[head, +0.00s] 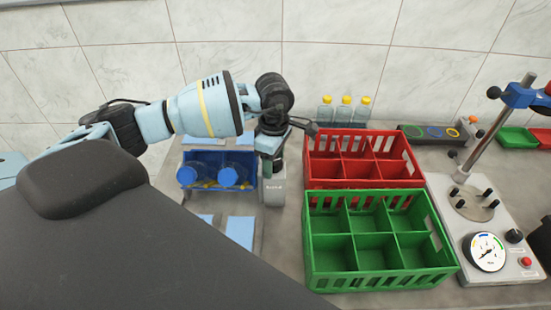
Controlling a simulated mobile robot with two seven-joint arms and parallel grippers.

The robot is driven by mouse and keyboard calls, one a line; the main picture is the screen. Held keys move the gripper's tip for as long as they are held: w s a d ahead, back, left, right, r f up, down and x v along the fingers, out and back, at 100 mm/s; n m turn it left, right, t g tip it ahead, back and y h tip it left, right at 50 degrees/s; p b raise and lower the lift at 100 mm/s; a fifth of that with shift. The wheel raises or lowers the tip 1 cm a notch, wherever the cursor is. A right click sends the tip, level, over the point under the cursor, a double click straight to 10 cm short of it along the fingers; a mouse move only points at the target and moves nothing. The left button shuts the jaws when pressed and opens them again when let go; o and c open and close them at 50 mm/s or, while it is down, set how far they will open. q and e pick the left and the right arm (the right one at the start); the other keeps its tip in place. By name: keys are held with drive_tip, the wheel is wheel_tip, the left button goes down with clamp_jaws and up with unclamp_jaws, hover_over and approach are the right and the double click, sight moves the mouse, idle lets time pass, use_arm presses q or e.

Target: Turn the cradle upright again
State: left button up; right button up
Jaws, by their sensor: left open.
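My left arm comes in from the left, and its gripper (270,168) points down between the blue tray and the red crate. The jaws are open, but the fingertips are small and partly hidden. Directly below them is a small grey block (273,191) with a dark label on its front. It could be the cradle, but I cannot tell for certain, nor whether the gripper touches it. A blue tray (187,160) to its left holds clear bottles with blue ends, which appear to lie on their sides. My right gripper is not in view.
A red crate (308,152) and a green crate (308,238), both with empty compartments, stand right of the gripper. Yellow-capped bottles (346,112) stand behind. A gauge station (488,250) is at right. Light-blue pads (240,231) lie in front. My dark body covers the lower left.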

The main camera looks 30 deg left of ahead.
use_arm(q)
drive_tip(key=shift+c, duration=0.2)
drive_tip(key=c, duration=0.8)
drive_tip(key=shift+r+n+p, duration=0.25)
drive_tip(key=shift+n+p, duration=0.15)
drive_tip(key=shift+n, duration=0.6)
drive_tip(key=shift+c, duration=0.2)
drive_tip(key=n+p, duration=0.1)
drive_tip(key=n, duration=0.3)
drive_tip(key=shift+f+n, duration=0.2)
drive_tip(key=shift+n, duration=1.7)
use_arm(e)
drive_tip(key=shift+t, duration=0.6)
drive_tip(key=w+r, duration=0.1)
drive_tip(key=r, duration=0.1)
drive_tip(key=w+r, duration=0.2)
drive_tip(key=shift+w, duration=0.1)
use_arm(q)
drive_tip(key=o, duration=0.9)
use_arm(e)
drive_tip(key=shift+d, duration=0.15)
